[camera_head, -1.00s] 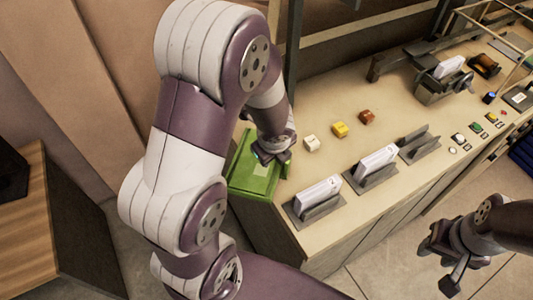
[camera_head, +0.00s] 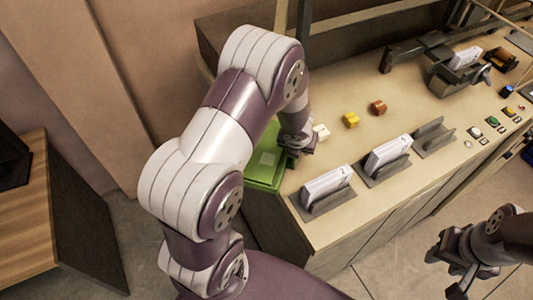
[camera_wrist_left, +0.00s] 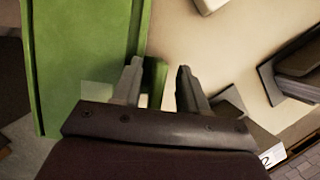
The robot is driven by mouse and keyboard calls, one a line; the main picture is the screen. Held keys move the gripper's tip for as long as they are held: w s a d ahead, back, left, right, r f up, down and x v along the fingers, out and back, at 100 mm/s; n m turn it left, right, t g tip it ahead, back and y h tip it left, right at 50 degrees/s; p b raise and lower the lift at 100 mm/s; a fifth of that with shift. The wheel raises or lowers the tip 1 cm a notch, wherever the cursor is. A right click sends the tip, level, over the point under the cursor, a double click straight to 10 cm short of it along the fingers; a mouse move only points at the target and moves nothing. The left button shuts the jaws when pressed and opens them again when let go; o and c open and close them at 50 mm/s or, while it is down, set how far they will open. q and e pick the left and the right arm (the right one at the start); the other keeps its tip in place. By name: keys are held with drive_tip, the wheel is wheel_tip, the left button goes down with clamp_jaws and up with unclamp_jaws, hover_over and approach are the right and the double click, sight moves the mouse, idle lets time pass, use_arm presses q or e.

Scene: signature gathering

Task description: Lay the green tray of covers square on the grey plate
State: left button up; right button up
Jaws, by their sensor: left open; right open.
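The green tray (camera_head: 258,180) lies at the left end of the bench, partly hidden behind my left arm. It also shows in the left wrist view (camera_wrist_left: 88,45), where a pale patch shows by its lower edge. My left gripper (camera_head: 297,150) is at the tray's right side, low over the bench. In the left wrist view its fingers (camera_wrist_left: 160,85) are open, with a narrow green piece (camera_wrist_left: 155,78) showing between them; I cannot tell whether they touch it. My right gripper (camera_head: 455,268) is open and empty, off the bench's front. I cannot make out the grey plate.
White, yellow (camera_head: 351,120) and brown (camera_head: 378,107) blocks sit on the bench (camera_head: 300,225). Grey holders with white cards (camera_head: 328,185) stand along its front. A stamping device (camera_head: 445,72) stands further right. A wooden table (camera_head: 22,225) is at the left.

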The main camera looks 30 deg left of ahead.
use_arm(q)
drive_tip(key=shift+w+a+f, duration=0.1)
drive_tip(key=shift+a, duration=0.05)
drive_tip(key=shift+a, duration=0.1)
drive_tip(key=c, duration=0.3)
clamp_jaws()
